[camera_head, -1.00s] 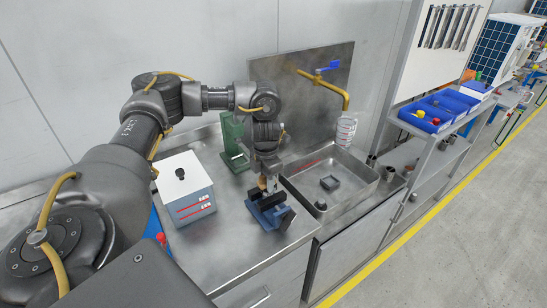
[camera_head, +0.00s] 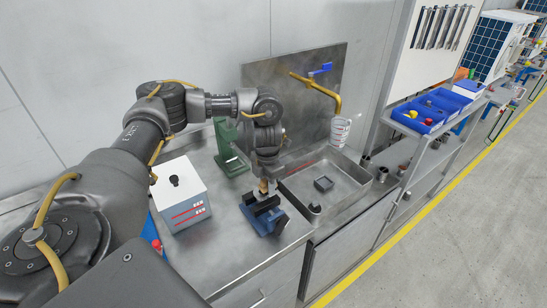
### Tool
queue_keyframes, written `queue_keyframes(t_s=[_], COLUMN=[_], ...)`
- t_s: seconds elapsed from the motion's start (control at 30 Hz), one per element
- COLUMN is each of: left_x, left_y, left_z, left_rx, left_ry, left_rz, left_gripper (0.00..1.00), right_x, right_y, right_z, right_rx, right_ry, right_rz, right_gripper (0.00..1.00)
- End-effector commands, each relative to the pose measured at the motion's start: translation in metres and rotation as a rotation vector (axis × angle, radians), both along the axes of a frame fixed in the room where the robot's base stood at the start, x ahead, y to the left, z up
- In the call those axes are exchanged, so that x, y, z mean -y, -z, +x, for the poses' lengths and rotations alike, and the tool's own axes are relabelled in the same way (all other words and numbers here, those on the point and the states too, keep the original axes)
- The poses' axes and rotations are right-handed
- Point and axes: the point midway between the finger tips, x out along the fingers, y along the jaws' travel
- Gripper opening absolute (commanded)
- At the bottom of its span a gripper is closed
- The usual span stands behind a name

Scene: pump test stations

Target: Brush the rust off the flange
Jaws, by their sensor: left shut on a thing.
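My left gripper (camera_head: 264,180) points down over a small blue vise (camera_head: 268,222) with dark jaws on the steel bench. It is shut on a small tan-brown piece (camera_head: 264,188), which looks like a brush handle. The lower end of that piece is at the vise jaws; whether it touches anything there is too small to tell. I cannot make out a flange or any rust clearly; what the vise holds is hidden or too small. My right gripper is not in view.
A white box with a black knob (camera_head: 182,195) stands left of the vise. A green stand (camera_head: 230,148) is behind. A shelf with blue bins (camera_head: 421,112) stands farther right.

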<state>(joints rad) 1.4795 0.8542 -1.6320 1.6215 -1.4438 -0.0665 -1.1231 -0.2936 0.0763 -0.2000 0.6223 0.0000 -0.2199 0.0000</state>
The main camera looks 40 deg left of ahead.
Motion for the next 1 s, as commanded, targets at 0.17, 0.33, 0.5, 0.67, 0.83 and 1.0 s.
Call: queue_keyframes(t_s=[0.17, 0.33, 0.5, 0.67, 0.83, 1.0], left_x=[0.003, 0.003, 0.003, 0.004, 0.005, 0.005], left_y=[-0.009, -0.034, -0.049, -0.063, -0.077, -0.084], left_z=[0.000, 0.000, 0.000, 0.001, 0.002, 0.002], left_rx=[-0.001, 0.001, 0.000, 0.000, 0.000, 0.000], left_ry=[-0.005, -0.006, -0.005, -0.003, 0.000, 0.000], left_rz=[-0.001, 0.000, 0.000, 0.000, 0.000, 0.000], left_gripper=[0.07, 0.07, 0.07, 0.07, 0.07, 0.07], right_x=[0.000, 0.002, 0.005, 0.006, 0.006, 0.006], right_y=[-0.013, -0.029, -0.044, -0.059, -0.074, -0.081], right_z=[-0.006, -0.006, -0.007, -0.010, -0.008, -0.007], right_rx=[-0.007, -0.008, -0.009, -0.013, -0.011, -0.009], right_ry=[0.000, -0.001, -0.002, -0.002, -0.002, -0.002], right_rz=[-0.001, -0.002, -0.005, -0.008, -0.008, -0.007], right_gripper=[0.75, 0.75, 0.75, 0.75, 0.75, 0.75])
